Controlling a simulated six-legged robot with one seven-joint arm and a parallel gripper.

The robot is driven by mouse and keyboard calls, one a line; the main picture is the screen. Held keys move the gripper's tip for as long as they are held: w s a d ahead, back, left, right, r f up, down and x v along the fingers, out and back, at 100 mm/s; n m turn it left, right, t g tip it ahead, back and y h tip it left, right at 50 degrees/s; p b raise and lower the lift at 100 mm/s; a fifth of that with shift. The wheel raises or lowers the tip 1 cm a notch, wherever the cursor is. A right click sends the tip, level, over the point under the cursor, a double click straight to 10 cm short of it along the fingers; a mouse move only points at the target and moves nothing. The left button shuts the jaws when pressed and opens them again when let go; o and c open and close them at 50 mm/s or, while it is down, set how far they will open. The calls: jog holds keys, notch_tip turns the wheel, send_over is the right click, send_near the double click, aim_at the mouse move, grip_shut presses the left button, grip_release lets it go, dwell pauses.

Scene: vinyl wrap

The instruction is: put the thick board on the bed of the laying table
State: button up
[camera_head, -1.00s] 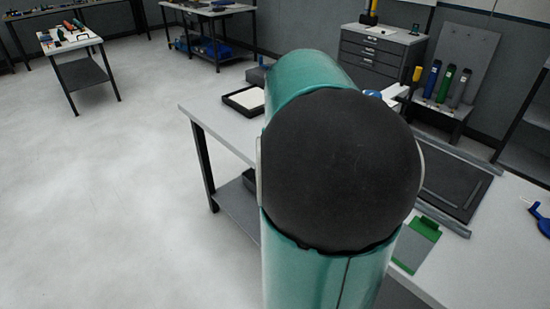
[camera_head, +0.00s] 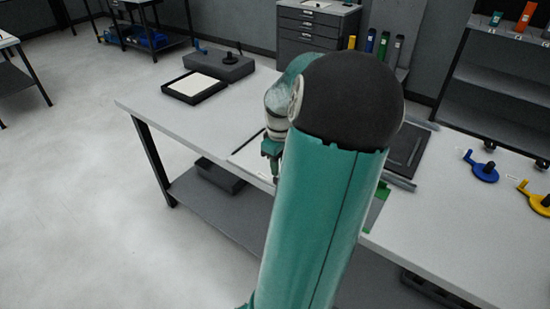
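The long table (camera_head: 150,104) runs across the middle of the view. A dark framed bed with grey rails (camera_head: 409,150) lies on it, right of my arm and partly hidden by it. My gripper (camera_head: 275,178) points down at the table's front edge, left of the arm's big teal link; its fingers are too small and too covered to tell open from shut. A pale flat piece with a dark edge (camera_head: 246,150) shows just left of the gripper. I cannot tell whether it is the thick board.
A black tray with a white sheet (camera_head: 197,86) and a grey block with a knob (camera_head: 222,66) stand at the table's left. A green piece (camera_head: 378,196) lies before the bed. Blue (camera_head: 482,167) and yellow (camera_head: 537,196) tools lie at right.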

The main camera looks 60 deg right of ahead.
notch_tip(320, 180, down, 5)
jog(key=shift+s+a+f, duration=0.15)
jog(key=shift+f, duration=0.05)
grip_shut()
